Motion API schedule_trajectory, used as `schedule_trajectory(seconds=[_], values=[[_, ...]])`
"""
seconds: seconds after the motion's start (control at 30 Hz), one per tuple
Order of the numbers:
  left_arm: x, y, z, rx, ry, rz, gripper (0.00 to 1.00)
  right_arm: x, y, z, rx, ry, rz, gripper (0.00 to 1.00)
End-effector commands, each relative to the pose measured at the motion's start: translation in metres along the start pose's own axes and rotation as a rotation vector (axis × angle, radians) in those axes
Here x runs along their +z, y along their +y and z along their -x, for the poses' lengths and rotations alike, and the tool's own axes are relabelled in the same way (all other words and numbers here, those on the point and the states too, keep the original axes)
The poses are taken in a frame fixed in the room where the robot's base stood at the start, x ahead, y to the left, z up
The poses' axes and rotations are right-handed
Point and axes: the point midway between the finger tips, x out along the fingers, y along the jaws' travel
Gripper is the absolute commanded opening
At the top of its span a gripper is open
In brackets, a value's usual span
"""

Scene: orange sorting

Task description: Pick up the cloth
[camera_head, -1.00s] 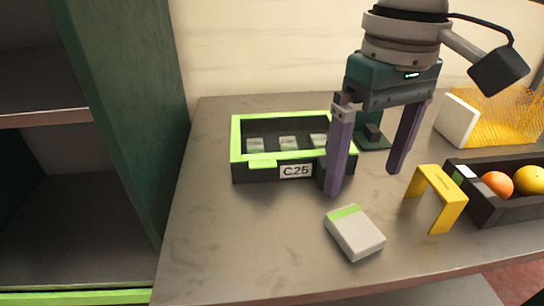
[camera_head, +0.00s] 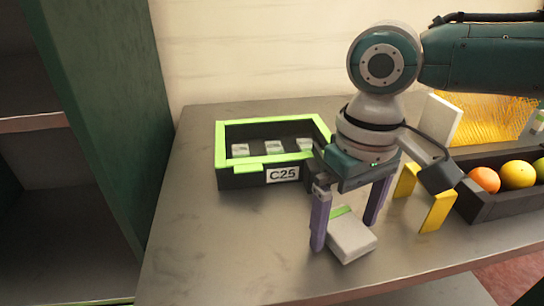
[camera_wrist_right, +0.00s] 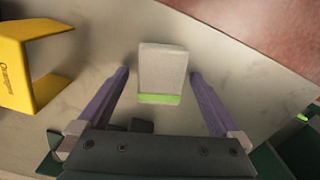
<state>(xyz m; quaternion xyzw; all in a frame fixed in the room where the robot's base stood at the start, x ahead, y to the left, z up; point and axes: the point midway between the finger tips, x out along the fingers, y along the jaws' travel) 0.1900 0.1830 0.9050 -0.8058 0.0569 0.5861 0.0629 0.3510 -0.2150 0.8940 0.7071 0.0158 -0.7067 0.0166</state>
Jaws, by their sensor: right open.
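The cloth (camera_head: 352,238) is a folded, light grey block with a green band along one edge. It lies flat on the table near the front edge. In the right wrist view the cloth (camera_wrist_right: 162,72) sits between and slightly beyond the two finger tips. My right gripper (camera_head: 345,232) is open, its purple fingers pointing down on either side of the cloth. In the right wrist view the fingers of my right gripper (camera_wrist_right: 158,75) are spread wider than the cloth, with a gap on both sides. My left gripper is not in view.
A black crate (camera_head: 226,178) with a green rim, labelled C25, holds several small grey packs at left. A yellow bracket (camera_head: 437,212) stands right of the cloth. A black tray (camera_head: 490,206) with oranges is farther right. The table's front left is clear.

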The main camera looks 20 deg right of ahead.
Motion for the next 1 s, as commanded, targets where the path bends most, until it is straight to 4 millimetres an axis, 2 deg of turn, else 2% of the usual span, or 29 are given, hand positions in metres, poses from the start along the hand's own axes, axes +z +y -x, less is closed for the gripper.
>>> schedule_trajectory(seconds=[0.07,0.77,1.0], values=[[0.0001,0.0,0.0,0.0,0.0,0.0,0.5,0.0,-0.0002,0.0002,0.0,0.0,0.0,0.93],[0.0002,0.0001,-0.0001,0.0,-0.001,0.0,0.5,0.0,-0.0002,0.0005,0.0,0.0,0.0,0.14],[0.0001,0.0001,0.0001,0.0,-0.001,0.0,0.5,-0.0001,-0.0002,0.0012,-0.001,0.0,0.0,0.14]])
